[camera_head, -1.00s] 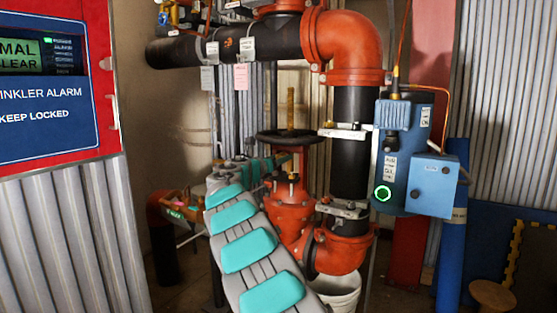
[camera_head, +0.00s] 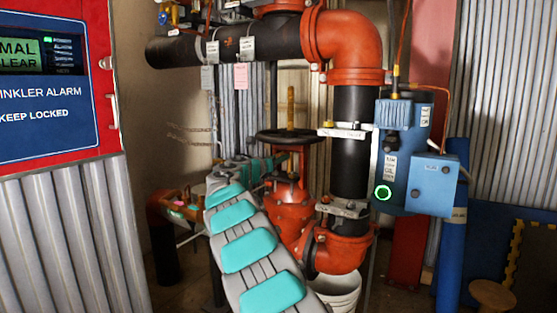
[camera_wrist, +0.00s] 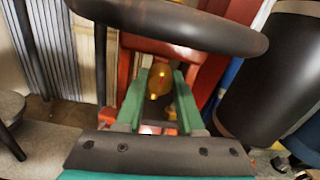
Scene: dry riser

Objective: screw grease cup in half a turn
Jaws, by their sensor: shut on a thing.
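In the wrist view, the grease cup (camera_wrist: 159,80) is a small rounded brass-yellow piece with bright glints. It sits between the two green fingers of my gripper (camera_wrist: 160,84), which are shut on it. Its lower part and threads are hidden. Behind it is the red valve body (camera_wrist: 150,45), which also shows in the head view (camera_head: 290,205). In the head view, the end of my arm reaches the valve just below the handwheel; the grease cup cannot be made out there.
The dark handwheel (camera_wrist: 175,27) crosses just above my fingers; it circles a brass stem (camera_head: 290,108) in the head view. A thick black pipe (camera_wrist: 270,75) stands close on the right. A blue box (camera_head: 402,155) is mounted beside the riser. A white bucket (camera_head: 340,291) stands below.

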